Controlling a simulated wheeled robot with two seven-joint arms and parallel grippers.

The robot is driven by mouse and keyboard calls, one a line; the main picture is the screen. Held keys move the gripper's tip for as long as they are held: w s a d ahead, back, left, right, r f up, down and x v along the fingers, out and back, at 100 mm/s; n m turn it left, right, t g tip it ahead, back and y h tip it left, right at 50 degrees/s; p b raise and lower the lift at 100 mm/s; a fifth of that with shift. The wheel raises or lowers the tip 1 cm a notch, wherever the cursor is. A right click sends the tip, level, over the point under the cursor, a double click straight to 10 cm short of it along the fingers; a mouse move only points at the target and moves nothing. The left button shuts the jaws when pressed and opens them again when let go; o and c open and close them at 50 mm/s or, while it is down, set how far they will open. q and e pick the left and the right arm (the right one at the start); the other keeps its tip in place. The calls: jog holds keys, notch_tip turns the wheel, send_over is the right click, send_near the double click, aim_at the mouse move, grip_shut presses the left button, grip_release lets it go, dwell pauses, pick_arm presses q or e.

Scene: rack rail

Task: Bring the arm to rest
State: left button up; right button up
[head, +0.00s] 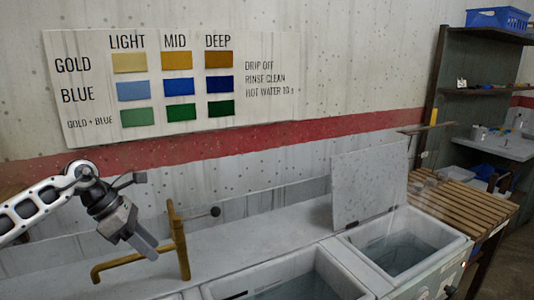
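My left arm (28,212) comes in from the left edge, and its dark wrist leads down to the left gripper (146,250). The gripper hangs in the air, pointing down and to the right, left of the brass tap (181,245). Its grey fingers look close together, but I cannot make out the gap between them. I see nothing held in it. My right arm and gripper are not in view.
Sink basins (318,283) and (400,247) sit in the counter, with a raised grey lid (370,185) behind the right one. A slatted wooden rack (465,205) is at right. A colour chart (170,88) is on the wall. Shelves with a blue basket (497,18) stand far right.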

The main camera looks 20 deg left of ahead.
pick_arm(q)
jog(key=w+d+r+n+t+h, duration=0.1)
jog(key=w+d+n+t+h, duration=0.2)
jog(key=d+n+t, duration=0.55)
jog(key=w+d+r+n+t+h, duration=0.2)
jog(key=d+n+t+h, duration=0.3)
jog(key=d, duration=0.7)
jog(key=s+a+f+n+g+y, duration=0.1)
jog(key=s+a+f+n+y, duration=0.15)
jog(key=f+n+y, duration=0.5)
jog(key=s+a+f+n+g+y, duration=0.1)
jog(key=s+a+f+n+y, duration=0.2)
jog(key=n+y, duration=0.85)
jog(key=s+d+f+n+g+h, duration=0.3)
jog(key=s+f+n+g, duration=0.15)
jog(key=s, duration=0.55)
jog(key=s+d+f+n+g+h, duration=0.2)
jog(key=s+d+f+n+g, duration=0.3)
jog(key=s, duration=0.6)
jog(key=w+d+f+t+h, duration=0.2)
jog(key=w+f+t, duration=0.3)
jog(key=f, duration=0.4)
jog(key=shift+w+d+n+h, duration=0.3)
jog(key=shift+w+d+h, duration=0.1)
jog(key=shift+d, duration=0.15)
